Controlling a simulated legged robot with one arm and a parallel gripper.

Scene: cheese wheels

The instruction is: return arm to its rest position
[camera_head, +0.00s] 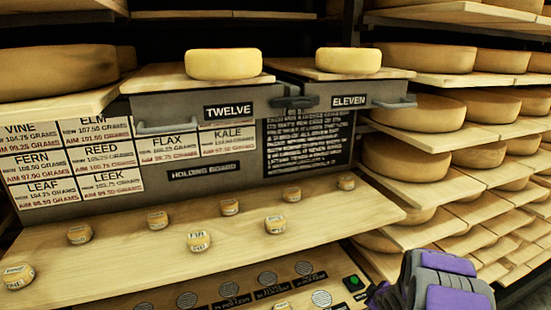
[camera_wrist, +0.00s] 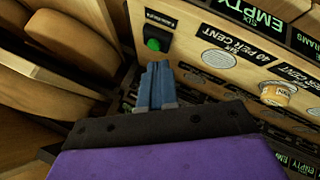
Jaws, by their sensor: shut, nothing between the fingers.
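My arm, grey with purple panels, shows at the lower right of the head view, in front of the right end of the lower panel. My gripper (camera_wrist: 156,85) shows in the wrist view as blue fingers closed together with nothing between them. The fingers point at the panel, just below a green button (camera_wrist: 153,44). That button (camera_head: 354,282) also shows in the head view, just left of my arm. I cannot tell whether the fingertips touch the panel.
A wooden holding board (camera_head: 120,262) carries several small labelled cheeses. Below it, a panel has round metal discs (camera_head: 267,279); one small cheese (camera_wrist: 275,94) sits there. Drawers TWELVE (camera_head: 180,108) and ELEVEN (camera_head: 385,90) bear cheese wheels. Shelves of large wheels (camera_head: 412,158) stand close on the right.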

